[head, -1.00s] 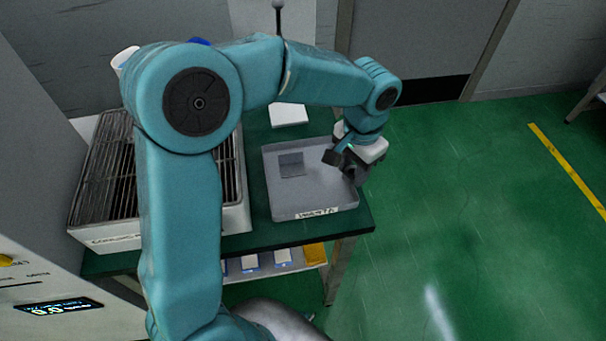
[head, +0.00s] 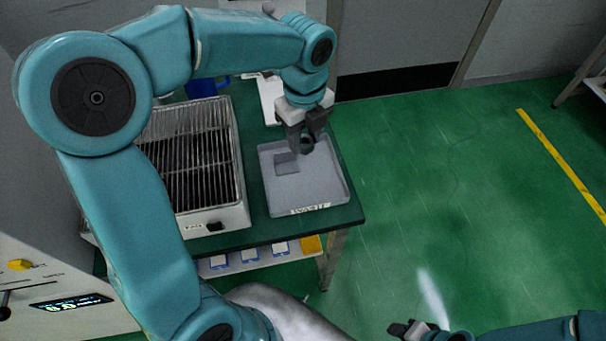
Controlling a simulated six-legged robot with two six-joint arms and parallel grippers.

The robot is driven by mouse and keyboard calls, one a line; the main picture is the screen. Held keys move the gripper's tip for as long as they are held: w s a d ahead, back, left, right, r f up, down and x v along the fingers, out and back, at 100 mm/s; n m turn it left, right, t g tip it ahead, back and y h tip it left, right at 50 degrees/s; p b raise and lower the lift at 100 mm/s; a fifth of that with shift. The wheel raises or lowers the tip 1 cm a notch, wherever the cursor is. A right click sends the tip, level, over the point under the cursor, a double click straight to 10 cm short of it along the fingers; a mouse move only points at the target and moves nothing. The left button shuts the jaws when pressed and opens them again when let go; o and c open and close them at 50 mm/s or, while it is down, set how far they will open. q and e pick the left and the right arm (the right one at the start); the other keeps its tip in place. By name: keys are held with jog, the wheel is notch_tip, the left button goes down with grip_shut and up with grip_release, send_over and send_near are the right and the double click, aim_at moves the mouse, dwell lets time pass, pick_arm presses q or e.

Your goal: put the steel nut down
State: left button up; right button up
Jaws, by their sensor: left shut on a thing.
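My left gripper (head: 304,140) is over the far part of a grey tray (head: 335,190) on the green table. It is shut on the steel nut (head: 307,146), a small dark ring between the fingertips, partly hidden by them. I cannot tell whether the nut touches the tray floor. A darker grey square (head: 287,164) lies in the left part of the tray. My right gripper (head: 408,330) is at the bottom edge, far from the tray; its jaws are too unclear to read.
A box with a wire grille (head: 190,160) stands left of the tray. A blue mug (head: 203,87) and a white item (head: 270,95) are behind. The lower shelf holds a yellow block (head: 310,244). A panel with a display (head: 70,302) is at the lower left. Green floor is clear at right.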

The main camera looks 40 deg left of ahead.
aim_at(304, 185)
pick_arm(q)
notch_tip(304, 185, down, 15)
jog(key=shift+r+b, duration=0.1)
jog(key=shift+b, duration=0.2)
jog(key=o, duration=1.1)
notch_tip(304, 185, up, 12)
jog(key=shift+r+p, duration=0.1)
jog(key=shift+p, duration=0.25)
